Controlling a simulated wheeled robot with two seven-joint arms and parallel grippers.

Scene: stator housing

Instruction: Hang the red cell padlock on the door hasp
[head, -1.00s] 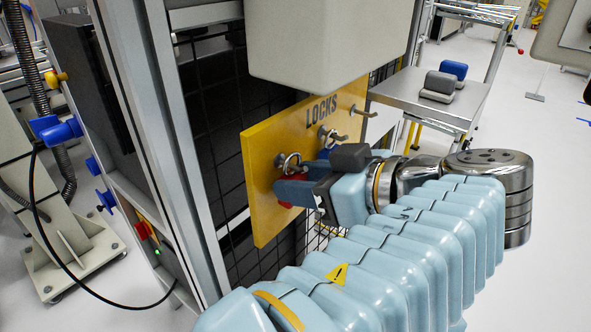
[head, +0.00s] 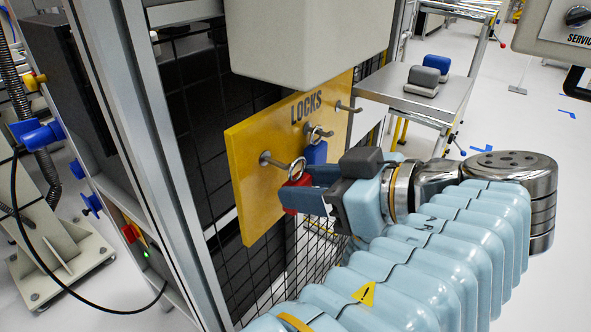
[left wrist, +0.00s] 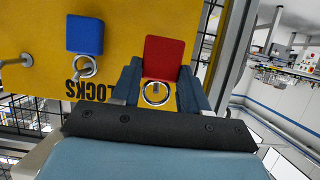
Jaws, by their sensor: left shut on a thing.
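The red padlock (head: 292,199) is between the fingers of my left gripper (head: 305,196), in front of the yellow LOCKS board. Its shackle ring stands up at the outer end of the left peg (head: 268,158); I cannot tell whether the peg still passes through it. The left wrist view shows the red padlock (left wrist: 164,58) clasped by both fingers (left wrist: 158,88), with the ring toward the wrist. A blue padlock (head: 315,152) hangs on the middle peg. The door hasp cannot be made out. My right gripper is not in view.
The yellow board (head: 247,205) is fixed on black mesh beside a metal post (head: 150,150). A pale box (head: 305,40) hangs above it. A metal side table (head: 425,103) with a grey and a blue block stands behind. Blue and yellow knobs line the cabinet edge at left.

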